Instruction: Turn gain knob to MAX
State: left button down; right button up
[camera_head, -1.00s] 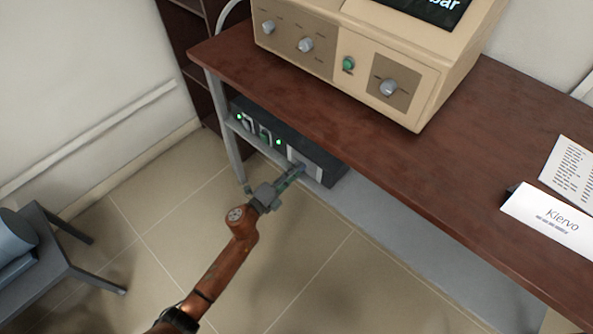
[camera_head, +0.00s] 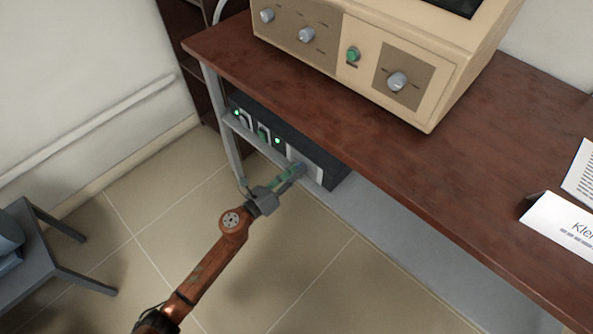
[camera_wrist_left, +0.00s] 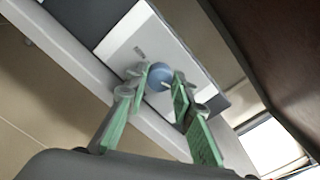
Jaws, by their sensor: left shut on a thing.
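The gain knob (camera_wrist_left: 160,77) is a round blue-grey knob on a pale panel (camera_wrist_left: 142,40) of a dark box (camera_head: 332,181) on the shelf under the table. My left gripper (camera_head: 297,171) reaches that panel from the front and hides most of the knob in the head view. In the left wrist view, the green-padded fingers of the left gripper (camera_wrist_left: 163,80) are closed on either side of the knob. A small white mark shows on the knob, and a grey mark is on the panel above it. The panel's lettering is not readable. My right gripper is not in view.
The dark box also has green lights and a green switch (camera_head: 263,134). A beige instrument (camera_head: 365,60) with several knobs stands on the brown table (camera_head: 480,165) above. A grey stool (camera_head: 60,262) stands at lower left. The tiled floor (camera_head: 300,265) in front is clear.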

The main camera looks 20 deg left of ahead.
pick_arm(q)
jog(key=shift+f+m+b, duration=0.15)
jog(key=shift+m+b, duration=0.6)
jog(key=shift+m, duration=1.35)
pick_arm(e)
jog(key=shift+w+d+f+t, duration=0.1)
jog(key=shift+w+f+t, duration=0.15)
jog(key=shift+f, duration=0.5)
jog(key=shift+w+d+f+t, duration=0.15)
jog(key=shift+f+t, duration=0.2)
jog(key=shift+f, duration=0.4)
pick_arm(q)
jog(key=c, duration=1.7)
grip_release()
jog(key=shift+o, duration=0.2)
jog(key=shift+s, duration=0.1)
